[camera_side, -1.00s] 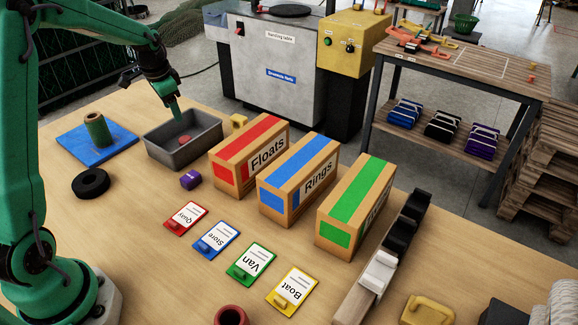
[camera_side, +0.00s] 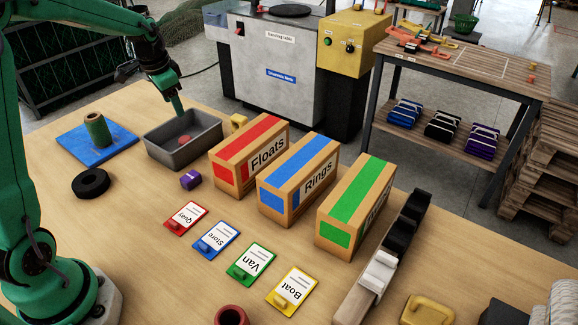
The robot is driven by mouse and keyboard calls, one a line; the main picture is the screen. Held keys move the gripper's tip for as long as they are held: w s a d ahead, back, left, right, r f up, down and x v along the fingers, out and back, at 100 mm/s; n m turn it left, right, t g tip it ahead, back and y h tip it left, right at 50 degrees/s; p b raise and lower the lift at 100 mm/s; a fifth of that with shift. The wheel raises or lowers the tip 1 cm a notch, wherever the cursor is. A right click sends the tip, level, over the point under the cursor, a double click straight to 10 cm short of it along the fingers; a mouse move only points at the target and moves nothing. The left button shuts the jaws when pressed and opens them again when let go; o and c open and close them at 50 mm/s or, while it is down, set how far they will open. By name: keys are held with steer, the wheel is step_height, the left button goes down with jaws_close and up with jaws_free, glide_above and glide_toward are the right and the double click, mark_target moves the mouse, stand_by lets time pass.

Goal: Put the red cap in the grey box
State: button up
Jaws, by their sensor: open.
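The red cap (camera_side: 184,140) lies inside the grey box (camera_side: 160,152), which stands open at the back left of the table. Only part of the cap shows above the box's near wall. My gripper (camera_side: 178,110) points down over the back of the box, above the cap and apart from it. It is open and holds nothing. Its fingers show nearly edge-on from this side.
A blue board with a green cylinder (camera_side: 97,130) is left of the box. The Floats box (camera_side: 250,155) stands to the right, with two more cartons beyond. Coloured cards (camera_side: 216,240) lie in front.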

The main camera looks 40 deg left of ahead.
steer(key=s+d+r+n+t, duration=0.1)
steer(key=s+d+r+t, duration=0.1)
steer(key=s+d+r, duration=0.8)
steer(key=s+d+f+n+t+h, duration=0.1)
steer(key=s+d+f+n, duration=0.1)
steer(key=s+d, duration=0.6)
steer(key=s, duration=0.4)
steer(key=shift+s+d+f, duration=0.15)
steer(key=shift+d+f, duration=0.1)
steer(key=shift+d, duration=0.15)
